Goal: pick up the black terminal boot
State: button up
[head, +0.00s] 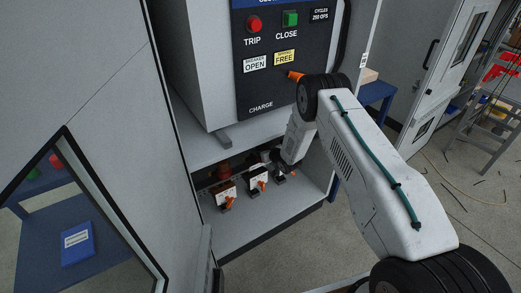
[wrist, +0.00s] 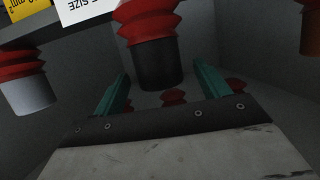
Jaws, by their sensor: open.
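The black terminal boot (wrist: 158,65) hangs upright below a red ribbed insulator (wrist: 150,18) in the wrist view. My gripper (wrist: 160,74) is open, with one teal finger to the left of the boot and one to the right. A gap shows on each side between boot and finger. I cannot tell how deep the boot sits between them. In the head view my arm reaches into the cabinet's lower compartment, and the boot cannot be made out there.
A light grey boot (wrist: 30,95) hangs under another red insulator at the left. A dark part (wrist: 310,35) is cut off at the right edge. Smaller red insulators (wrist: 173,97) show behind. The compartment floor (head: 245,225) has bare room; an open cabinet door (head: 95,90) stands at the left.

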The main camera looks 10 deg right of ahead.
jog(key=shift+x, duration=1)
jog(key=shift+c, duration=0.3)
jog(key=c, duration=1)
jog(key=shift+r, duration=0.1)
